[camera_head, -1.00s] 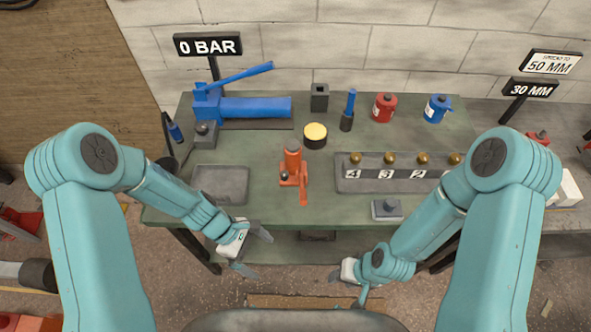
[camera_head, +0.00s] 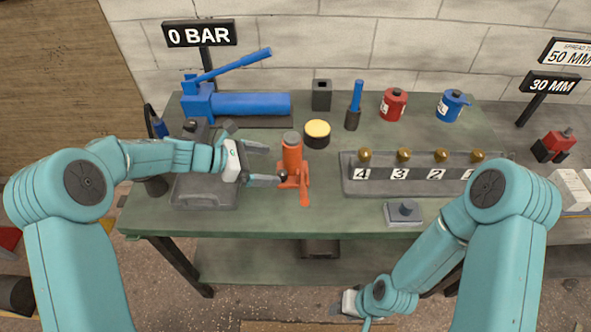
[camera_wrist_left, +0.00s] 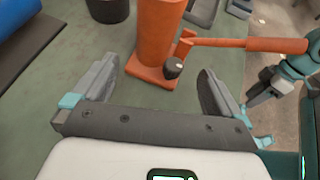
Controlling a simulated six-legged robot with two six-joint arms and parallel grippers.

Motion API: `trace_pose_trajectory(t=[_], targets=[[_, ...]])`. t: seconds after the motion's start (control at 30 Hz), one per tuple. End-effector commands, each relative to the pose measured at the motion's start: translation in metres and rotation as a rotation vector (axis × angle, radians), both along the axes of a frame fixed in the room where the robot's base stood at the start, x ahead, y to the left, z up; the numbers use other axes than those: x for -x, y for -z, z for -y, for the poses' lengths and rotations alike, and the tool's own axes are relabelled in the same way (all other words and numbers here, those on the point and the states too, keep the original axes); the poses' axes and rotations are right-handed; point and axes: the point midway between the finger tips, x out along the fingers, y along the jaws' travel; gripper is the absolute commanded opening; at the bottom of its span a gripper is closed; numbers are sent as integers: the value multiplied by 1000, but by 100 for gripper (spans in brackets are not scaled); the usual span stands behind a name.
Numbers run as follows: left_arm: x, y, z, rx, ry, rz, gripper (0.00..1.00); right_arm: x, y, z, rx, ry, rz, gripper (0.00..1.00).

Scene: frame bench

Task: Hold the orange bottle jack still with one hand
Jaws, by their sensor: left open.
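The orange bottle jack (camera_head: 292,157) stands upright on the green bench, with its base plate and a handle reaching toward the front edge. In the left wrist view the jack's body (camera_wrist_left: 157,35) rises just ahead of the fingers, and its orange handle (camera_wrist_left: 255,44) points right. My left gripper (camera_head: 268,164) is open just left of the jack, its fingers pointing at it; in the wrist view the gap between the fingers (camera_wrist_left: 155,90) is empty. My right gripper (camera_head: 350,305) hangs low in front of the bench, away from the jack; its jaws are too unclear to read.
A blue pump (camera_head: 240,104) lies behind on the left, under a "0 BAR" sign (camera_head: 199,33). A yellow-topped black cylinder (camera_head: 317,134) stands close behind the jack. A numbered rack (camera_head: 420,187) is to the right. A grey tray (camera_head: 205,196) lies under my left arm.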

Motion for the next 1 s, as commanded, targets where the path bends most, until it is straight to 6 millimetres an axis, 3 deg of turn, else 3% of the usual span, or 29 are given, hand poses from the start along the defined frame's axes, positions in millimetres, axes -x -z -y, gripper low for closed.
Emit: trace_pose_trajectory(t=[0.1, 0.4, 0.87, 0.93, 1.0], targets=[[-5, 14, 18, 1, 3, 1, 100, 0, 13, 0, 0, 0, 0, 43], [-15, 32, 52, -1, 1, 0, 100, 0, 27, 0, 0, 0, 0, 43], [-19, 35, 61, -1, 0, 0, 100, 0, 29, 0, 0, 0, 0, 43], [-19, 35, 60, -1, -1, 0, 80, 0, 29, 0, 0, 0, 0, 43], [-19, 35, 60, -1, -1, 0, 77, 0, 29, 0, 0, 0, 0, 43]])
